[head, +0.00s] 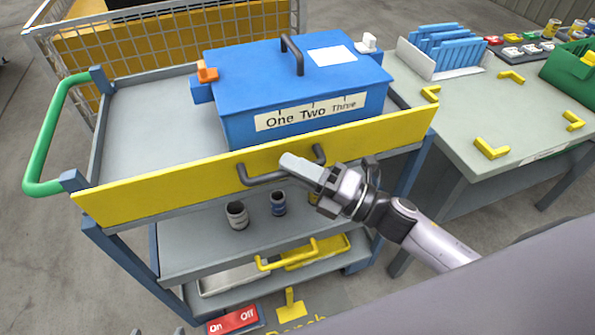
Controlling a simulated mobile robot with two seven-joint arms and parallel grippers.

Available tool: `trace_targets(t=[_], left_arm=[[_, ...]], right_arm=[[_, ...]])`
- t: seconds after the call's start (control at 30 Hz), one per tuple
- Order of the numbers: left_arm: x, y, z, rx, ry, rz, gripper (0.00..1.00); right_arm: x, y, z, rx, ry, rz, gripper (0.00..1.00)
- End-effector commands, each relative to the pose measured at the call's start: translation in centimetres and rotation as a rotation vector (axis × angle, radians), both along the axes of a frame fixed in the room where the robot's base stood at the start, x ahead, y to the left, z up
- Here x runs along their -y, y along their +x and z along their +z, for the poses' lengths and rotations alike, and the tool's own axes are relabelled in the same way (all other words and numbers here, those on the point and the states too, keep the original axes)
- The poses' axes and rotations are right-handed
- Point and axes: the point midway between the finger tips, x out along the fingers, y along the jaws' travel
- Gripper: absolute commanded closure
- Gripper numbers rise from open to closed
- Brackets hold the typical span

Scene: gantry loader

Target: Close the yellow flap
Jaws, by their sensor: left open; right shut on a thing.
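The yellow flap (150,195) is a long panel along the near side of the blue-framed cart. It stands roughly upright, in front of the blue box; whether it is fully against the frame I cannot tell. A dark bar handle (262,178) is on its face. My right gripper (297,164) is shut on the right part of this handle, and its fingers hide some of it. My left gripper (158,331) shows only as fingertips at the bottom edge, apart and empty, well below the flap.
The blue box (240,70) labelled "One Two Three" sits on the cart's top shelf (150,130). A green push handle (42,150) juts out left. A grey table (460,120) stands right, a mesh cage (140,45) behind.

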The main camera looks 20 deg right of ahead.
Motion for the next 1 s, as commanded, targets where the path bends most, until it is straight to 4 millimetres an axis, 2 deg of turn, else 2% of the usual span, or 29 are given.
trace_targets(t=[0.73, 0.77, 0.8, 1.0], left_arm=[[0.09, 0.01, 0.26, 0.001, -0.001, -0.002, 0.19], [0.09, 0.01, 0.26, 0.001, -0.001, -0.002, 0.19], [0.1, 0.02, 0.27, 0.001, -0.001, -0.002, 0.19], [0.11, 0.02, 0.26, 0.001, -0.001, -0.002, 0.19]], right_arm=[[0.02, 0.61, 0.69, 0.006, 0.001, -0.001, 1.0], [0.03, 0.62, 0.69, 0.006, 0.001, -0.001, 0.72], [0.04, 0.63, 0.69, 0.006, 0.001, -0.001, 0.59], [-0.01, 0.56, 0.5, 0.003, 0.0, -0.001, 0.59]])
